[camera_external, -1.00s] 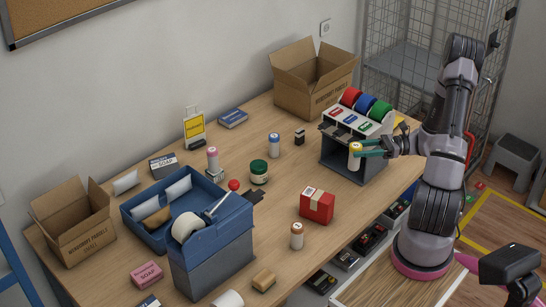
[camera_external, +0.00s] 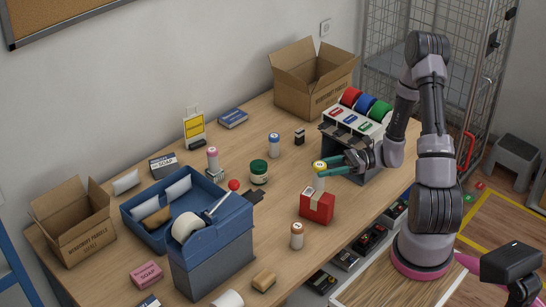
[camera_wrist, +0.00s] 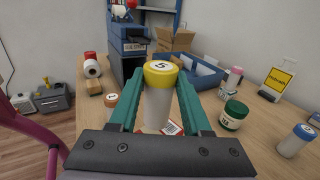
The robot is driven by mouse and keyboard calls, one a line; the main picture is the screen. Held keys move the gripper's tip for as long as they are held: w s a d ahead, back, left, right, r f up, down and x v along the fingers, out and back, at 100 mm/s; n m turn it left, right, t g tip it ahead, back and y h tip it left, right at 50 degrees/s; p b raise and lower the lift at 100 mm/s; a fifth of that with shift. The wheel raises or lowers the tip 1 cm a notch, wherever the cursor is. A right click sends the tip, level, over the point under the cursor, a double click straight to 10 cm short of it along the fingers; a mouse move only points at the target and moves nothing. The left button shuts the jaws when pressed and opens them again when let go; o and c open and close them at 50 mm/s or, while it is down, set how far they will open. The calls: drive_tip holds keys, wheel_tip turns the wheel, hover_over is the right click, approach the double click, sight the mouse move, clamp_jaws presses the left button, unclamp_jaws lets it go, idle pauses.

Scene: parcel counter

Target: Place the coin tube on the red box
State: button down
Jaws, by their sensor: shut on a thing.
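A coin tube (camera_external: 319,182) with a white body and a yellow cap stands upright in my gripper (camera_external: 326,169). In the wrist view the coin tube (camera_wrist: 157,108) is between the two green fingers of my gripper (camera_wrist: 158,82), with a 5 on its cap. The fingers are shut on it. The red box (camera_external: 318,208) lies on the counter directly below the tube. The tube's lower end appears at or just over the box top; I cannot tell whether they touch. In the wrist view the red box (camera_wrist: 172,128) is mostly hidden behind the tube and gripper.
An orange-capped tube (camera_external: 297,237) stands in front of the red box. A green-lidded jar (camera_external: 259,172) and a blue-capped tube (camera_external: 274,146) stand behind it to the left. A dark rack with coloured rolls (camera_external: 352,122) is behind my gripper. A blue dispenser (camera_external: 212,250) stands left.

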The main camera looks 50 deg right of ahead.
sight(318, 184)
drive_tip(key=shift+f, duration=1.5)
drive_tip(key=shift+f, duration=0.15)
drive_tip(key=shift+c, duration=1.8)
unclamp_jaws()
